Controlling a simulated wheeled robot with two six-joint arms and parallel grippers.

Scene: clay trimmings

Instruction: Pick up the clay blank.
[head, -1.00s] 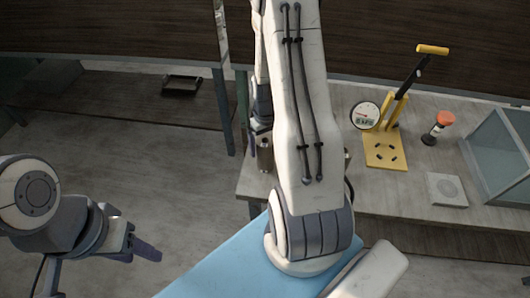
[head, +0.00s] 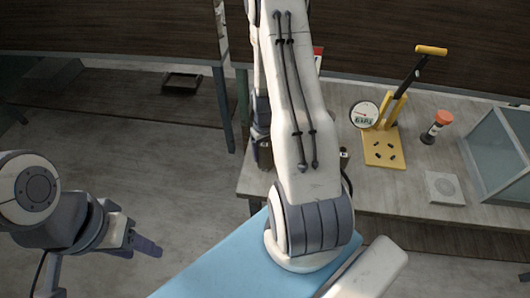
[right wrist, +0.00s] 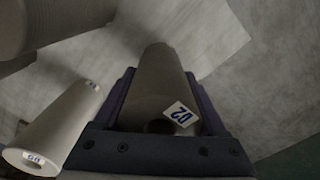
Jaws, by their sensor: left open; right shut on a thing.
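A grey, slightly tapered clay blank (right wrist: 158,75) with a white tag reading "02" lies between the fingers of my right gripper (right wrist: 163,92) in the right wrist view. The gripper is shut on it. A second, paler tapered piece (right wrist: 62,122) with a tag on its end lies just left of the gripper, outside the fingers. In the head view my right arm hides its own gripper and the blank. My left gripper (head: 146,247) is open and empty, low at the left, away from the table.
A grey table (head: 400,195) holds a yellow press with a dial (head: 384,150), an orange-topped item (head: 437,126), a pale square block (head: 444,188) and a glass-sided box (head: 495,150). A large grey cylinder (right wrist: 45,22) is near the right gripper. A black tray (head: 182,82) lies at the back left.

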